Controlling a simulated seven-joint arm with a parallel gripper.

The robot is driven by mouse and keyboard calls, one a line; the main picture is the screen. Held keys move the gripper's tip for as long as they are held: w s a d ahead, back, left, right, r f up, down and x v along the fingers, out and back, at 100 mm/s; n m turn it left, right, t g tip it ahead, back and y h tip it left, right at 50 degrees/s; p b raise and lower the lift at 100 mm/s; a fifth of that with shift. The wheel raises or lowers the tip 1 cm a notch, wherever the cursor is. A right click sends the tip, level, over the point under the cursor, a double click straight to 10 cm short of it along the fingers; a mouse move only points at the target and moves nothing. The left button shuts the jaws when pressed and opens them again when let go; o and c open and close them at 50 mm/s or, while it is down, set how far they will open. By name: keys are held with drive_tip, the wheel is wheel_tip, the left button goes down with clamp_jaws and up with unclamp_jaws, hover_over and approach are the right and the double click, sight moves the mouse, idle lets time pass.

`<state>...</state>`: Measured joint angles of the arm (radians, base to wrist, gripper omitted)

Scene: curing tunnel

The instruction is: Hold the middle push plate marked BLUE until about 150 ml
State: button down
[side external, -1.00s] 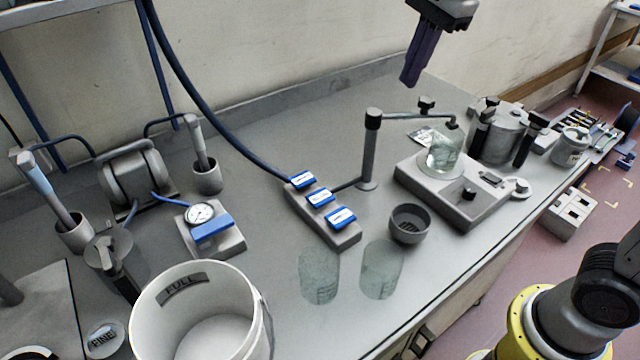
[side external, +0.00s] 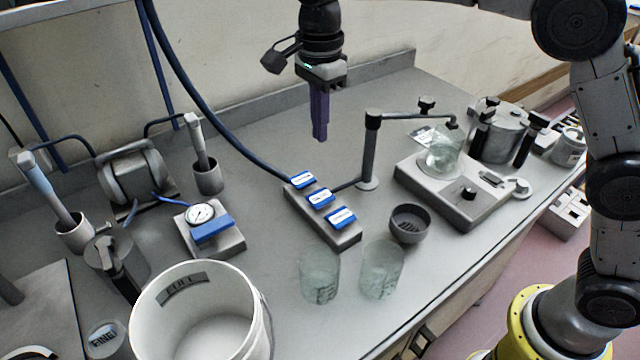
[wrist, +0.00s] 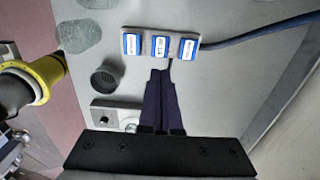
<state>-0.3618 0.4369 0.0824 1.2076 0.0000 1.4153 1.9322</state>
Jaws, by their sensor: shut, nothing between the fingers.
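The grey block (side external: 329,234) carries three blue push plates with white labels; the lettering is too small to read in either view. The middle push plate (side external: 320,197) lies between the other two, and it also shows in the wrist view (wrist: 161,46). My gripper (side external: 320,138) is shut and empty, pointing down in the air above the block, apart from the plates. In the wrist view its purple fingers (wrist: 160,72) point towards the middle plate. A glass beaker (side external: 445,155) stands on the grey stand unit (side external: 470,205) under the spout (side external: 450,122); its fill level is unclear.
A vertical post (side external: 369,150) with the spout arm stands right of the block. A dark cup (side external: 409,223) and two glass beakers (side external: 319,275) (side external: 381,270) are in front. A white bucket (side external: 262,310) stands front left. A blue hose (side external: 215,120) runs to the block.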

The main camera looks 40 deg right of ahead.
sight(321, 198)
drive_tip(key=shift+f, duration=0.15)
wheel_tip(321, 198, down, 14)
drive_tip(key=shift+r, duration=0.15)
idle(0.3)
drive_tip(key=shift+s+f, duration=0.15)
drive_tip(key=shift+f, duration=1.3)
wheel_tip(321, 198, up, 15)
drive_tip(key=shift+w+r, duration=0.2)
drive_tip(key=shift+w, duration=0.15)
